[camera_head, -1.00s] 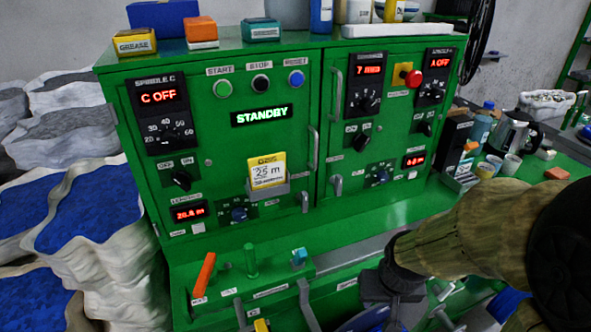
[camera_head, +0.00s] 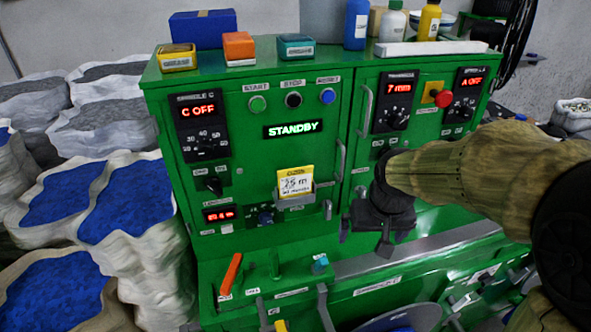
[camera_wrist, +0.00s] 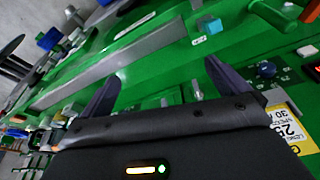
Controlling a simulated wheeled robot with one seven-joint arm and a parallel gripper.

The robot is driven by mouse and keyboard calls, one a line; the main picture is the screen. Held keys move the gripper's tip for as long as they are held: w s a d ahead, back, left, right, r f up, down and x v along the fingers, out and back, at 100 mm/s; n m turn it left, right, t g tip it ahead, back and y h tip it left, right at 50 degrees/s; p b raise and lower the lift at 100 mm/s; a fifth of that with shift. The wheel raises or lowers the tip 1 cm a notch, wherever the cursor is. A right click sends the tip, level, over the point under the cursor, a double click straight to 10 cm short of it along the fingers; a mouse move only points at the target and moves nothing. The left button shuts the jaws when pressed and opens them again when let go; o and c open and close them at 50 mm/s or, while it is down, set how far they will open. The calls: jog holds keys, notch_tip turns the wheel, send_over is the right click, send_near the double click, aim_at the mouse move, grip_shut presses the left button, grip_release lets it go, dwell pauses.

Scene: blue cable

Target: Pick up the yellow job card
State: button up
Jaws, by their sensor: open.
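The card (camera_wrist: 289,128) shows there at the right edge, partly cut off and partly behind the gripper body.
Levers, including an orange one (camera_head: 231,273), stick up from the ledge below the card. Knobs and a cabinet handle (camera_head: 341,160) stand out near it. Sacks of blue granules (camera_head: 130,200) stand at the left. Boxes and bottles sit on the cabinet top.

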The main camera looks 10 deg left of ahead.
jog(key=w+a+r+n+p, duration=0.1)
jog(key=a+r+p, duration=0.2)
jog(key=a+r, duration=0.5)
jog(key=w+a+r+n+p, duration=0.2)
jog(key=a+r+p, duration=0.2)
jog(key=r, duration=1.2)
jog(key=a, duration=0.3)
jog(key=shift+w+a+y+p, duration=0.25)
jog(key=shift+a+y+p, duration=0.05)
jog(key=shift+a+y, duration=0.1)
jog(key=shift+f, duration=0.2)
jog(key=p, duration=0.4)
send_near(292, 171)
jog(key=x, duration=0.5)
jog(key=shift+f, duration=0.1)
jog(key=shift+s+d, duration=0.1)
